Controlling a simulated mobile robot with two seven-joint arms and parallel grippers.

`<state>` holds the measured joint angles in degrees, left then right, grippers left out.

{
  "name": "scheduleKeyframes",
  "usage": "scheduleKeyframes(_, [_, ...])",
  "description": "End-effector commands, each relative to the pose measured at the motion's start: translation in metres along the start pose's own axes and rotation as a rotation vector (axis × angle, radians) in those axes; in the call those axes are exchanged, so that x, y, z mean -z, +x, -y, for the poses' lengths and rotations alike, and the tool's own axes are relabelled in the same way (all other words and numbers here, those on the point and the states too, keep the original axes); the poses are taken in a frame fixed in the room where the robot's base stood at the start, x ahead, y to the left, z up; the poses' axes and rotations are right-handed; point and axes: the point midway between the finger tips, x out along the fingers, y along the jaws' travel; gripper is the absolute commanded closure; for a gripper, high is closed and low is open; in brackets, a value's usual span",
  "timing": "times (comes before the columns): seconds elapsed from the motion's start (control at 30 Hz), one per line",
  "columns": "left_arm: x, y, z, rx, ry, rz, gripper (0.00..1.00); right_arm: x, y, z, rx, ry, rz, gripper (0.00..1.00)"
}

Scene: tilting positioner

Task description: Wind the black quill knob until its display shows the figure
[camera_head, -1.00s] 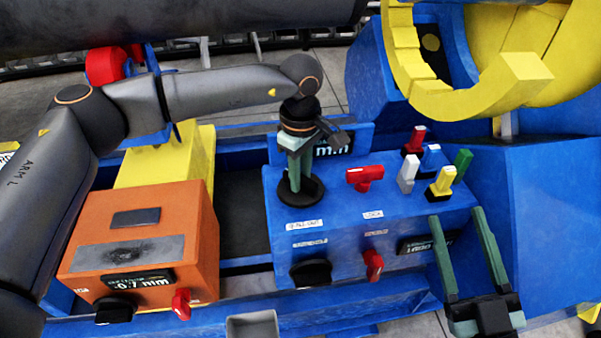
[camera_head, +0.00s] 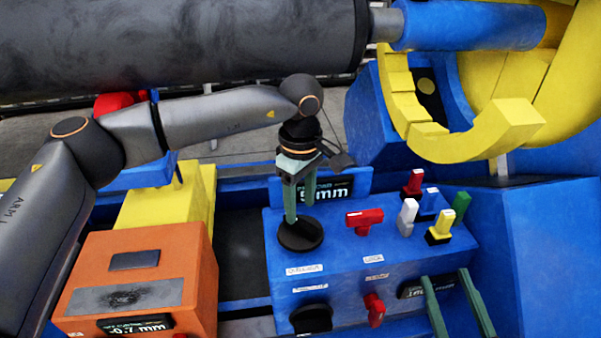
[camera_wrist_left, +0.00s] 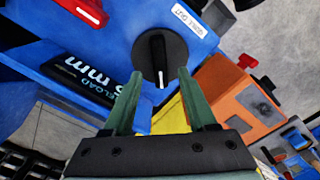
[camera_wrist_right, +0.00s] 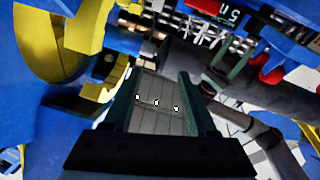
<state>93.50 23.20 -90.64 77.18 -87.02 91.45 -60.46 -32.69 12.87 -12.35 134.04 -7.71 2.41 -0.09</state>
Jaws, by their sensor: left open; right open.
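The black quill knob (camera_head: 300,235) is a round dial on top of the blue console. In the left wrist view, the knob (camera_wrist_left: 160,58) has a raised grip bar with a white mark and a "QUILL OUT" label beside it. My left gripper (camera_head: 298,205) points down over the knob, open, with its fingertips close to it; contact cannot be told. A dark display (camera_head: 335,190) behind the knob shows "mm" and what looks like a 9; the left arm hides part of it. My right gripper (camera_head: 446,280) is open and empty at the console's front right.
On the console are a red handle (camera_head: 364,217) and several coloured switches (camera_head: 440,226). A second black knob (camera_head: 311,318) and a red tap (camera_head: 374,310) are on its front. An orange box (camera_head: 200,275) stands left; a large dark cylinder (camera_head: 180,45) crosses the top.

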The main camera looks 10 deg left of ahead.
Motion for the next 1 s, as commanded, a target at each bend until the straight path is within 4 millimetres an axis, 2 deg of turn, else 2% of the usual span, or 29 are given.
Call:
scheduleKeyframes(0.03, [0.0,-0.016,-0.001,-0.005,0.0,0.0,0.43,-0.011,-0.001,0.001,0.0,0.015,0.052,0.43])
scheduleKeyframes(0.2, [0.0,-0.048,-0.001,-0.004,0.0,0.0,0.43,-0.047,-0.009,0.006,0.002,0.059,0.2,0.43])
scheduleKeyframes(0.4, [0.0,-0.07,0.0,-0.002,0.001,-0.001,0.43,-0.074,-0.018,0.012,0.005,0.092,0.31,0.43])
scheduleKeyframes(0.6, [0.0,-0.076,0.0,0.0,0.001,0.0,0.43,-0.082,-0.021,0.014,0.007,0.101,0.343,0.43])
scheduleKeyframes(1.0, [-0.002,-0.075,0.0,0.0,0.002,0.004,0.43,-0.082,-0.021,0.014,0.007,0.101,0.342,0.43])
